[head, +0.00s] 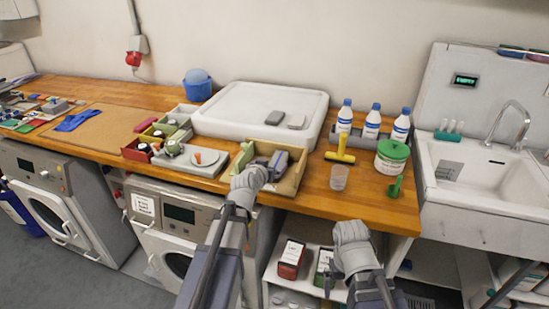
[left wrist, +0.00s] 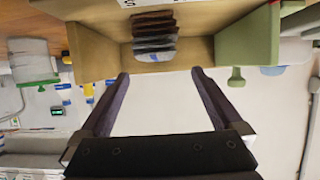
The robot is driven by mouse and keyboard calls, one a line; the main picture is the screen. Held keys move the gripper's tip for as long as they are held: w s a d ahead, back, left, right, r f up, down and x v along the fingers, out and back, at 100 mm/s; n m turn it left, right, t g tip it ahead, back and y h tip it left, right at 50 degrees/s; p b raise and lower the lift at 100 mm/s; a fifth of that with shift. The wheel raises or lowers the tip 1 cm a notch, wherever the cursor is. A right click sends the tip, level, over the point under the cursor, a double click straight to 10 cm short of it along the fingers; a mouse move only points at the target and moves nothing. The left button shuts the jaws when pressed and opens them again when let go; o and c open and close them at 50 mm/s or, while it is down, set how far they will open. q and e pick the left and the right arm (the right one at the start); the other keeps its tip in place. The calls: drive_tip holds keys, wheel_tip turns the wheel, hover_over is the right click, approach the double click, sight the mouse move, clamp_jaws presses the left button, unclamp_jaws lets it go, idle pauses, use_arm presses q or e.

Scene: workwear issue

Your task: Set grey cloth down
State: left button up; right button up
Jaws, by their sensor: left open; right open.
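A stack of thin folded layers, brown, dark and pale grey (left wrist: 154,42), stands in a wooden box (left wrist: 95,52) in the left wrist view. I cannot tell for sure which layer is the grey cloth. My left gripper (head: 275,165) is at the same box (head: 291,183) on the counter in the head view. Its two fingers (left wrist: 158,80) are spread apart with nothing between them, and the stack lies beyond their tips. In the head view the gripper partly hides the box's contents. My right gripper (head: 329,284) is low, in front of the shelf below the counter, open.
A white lid-like board (head: 235,105) behind the box holds a dark grey piece (head: 275,118) and a paler one (head: 297,122). Bottles (head: 372,122), a green-lidded tub (head: 391,158) and a clear cup (head: 339,178) stand right. A grey tray (head: 207,171) lies left.

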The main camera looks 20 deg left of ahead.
use_arm(q)
drive_tip(key=p+v, duration=0.1)
drive_tip(key=v, duration=0.3)
drive_tip(key=shift+s+r, duration=0.15)
drive_tip(key=shift+s, duration=0.2)
